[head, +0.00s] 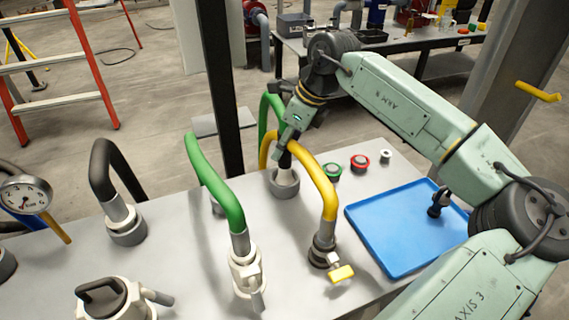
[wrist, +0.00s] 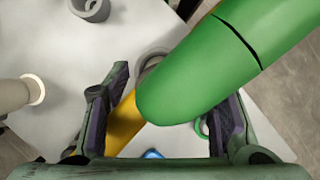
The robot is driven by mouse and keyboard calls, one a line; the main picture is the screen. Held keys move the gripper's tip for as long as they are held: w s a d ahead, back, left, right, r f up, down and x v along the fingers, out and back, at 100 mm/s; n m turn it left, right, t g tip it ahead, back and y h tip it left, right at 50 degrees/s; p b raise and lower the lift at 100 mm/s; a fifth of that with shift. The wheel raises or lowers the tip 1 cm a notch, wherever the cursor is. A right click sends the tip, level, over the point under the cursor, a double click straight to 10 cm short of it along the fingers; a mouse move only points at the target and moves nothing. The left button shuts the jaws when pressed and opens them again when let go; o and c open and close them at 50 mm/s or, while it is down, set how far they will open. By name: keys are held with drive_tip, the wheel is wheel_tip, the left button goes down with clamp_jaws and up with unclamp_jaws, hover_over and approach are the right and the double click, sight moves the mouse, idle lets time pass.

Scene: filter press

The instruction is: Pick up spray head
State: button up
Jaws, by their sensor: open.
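A small black fitting (head: 438,203) stands on the blue tray (head: 398,262), near its right side; it looks like the spray head, but I cannot be sure. My gripper (head: 287,140) is well to its left, above the table among the green and yellow hoses. In the wrist view my gripper (wrist: 175,100) has its fingers apart. A thick green hose (wrist: 205,75) crosses the view between and in front of them; I cannot tell whether they touch it. A yellow hose (wrist: 125,122) shows behind. The black fitting cannot be made out in the wrist view.
A green hose (head: 213,182) and a yellow hose (head: 325,182) arch over the table near my gripper. A dark hose (head: 103,165) and a pressure gauge (head: 26,195) stand at left. Green and red buttons (head: 359,162) sit behind the tray. A black post (head: 222,85) rises behind.

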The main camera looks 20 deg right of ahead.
drive_tip(key=shift+c, duration=0.4)
clamp_jaws()
idle(0.4)
